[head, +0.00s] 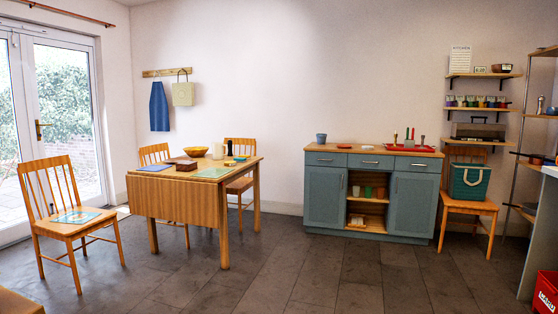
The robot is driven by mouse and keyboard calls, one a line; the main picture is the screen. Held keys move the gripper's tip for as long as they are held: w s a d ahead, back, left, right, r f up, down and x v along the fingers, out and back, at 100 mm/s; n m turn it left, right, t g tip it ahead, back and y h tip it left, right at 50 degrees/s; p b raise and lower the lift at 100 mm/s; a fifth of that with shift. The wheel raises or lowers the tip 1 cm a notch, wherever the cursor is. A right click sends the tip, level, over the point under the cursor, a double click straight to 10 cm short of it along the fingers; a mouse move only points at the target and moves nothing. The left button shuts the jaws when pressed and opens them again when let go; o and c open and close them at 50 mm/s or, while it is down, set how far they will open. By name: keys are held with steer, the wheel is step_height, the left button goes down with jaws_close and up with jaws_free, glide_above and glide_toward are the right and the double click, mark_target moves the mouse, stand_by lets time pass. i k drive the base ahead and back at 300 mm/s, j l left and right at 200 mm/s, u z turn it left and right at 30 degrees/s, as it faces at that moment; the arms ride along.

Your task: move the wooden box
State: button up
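A small dark brown box (186,166), which looks like the wooden box, sits on the drop-leaf table (165,203) at the left. It is small in the picture, and I cannot tell whether it is open or closed. My gripper is not in view.
Wooden chairs stand around the table; the near left one (72,218) holds a picture book or mat. A blue-grey cabinet (325,199) stands against the back wall. A red crate (545,294) is at the lower right. The dark tiled floor (290,275) is clear in the middle.

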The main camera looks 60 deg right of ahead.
mark_target(183, 169)
steer(key=z, duration=1.7)
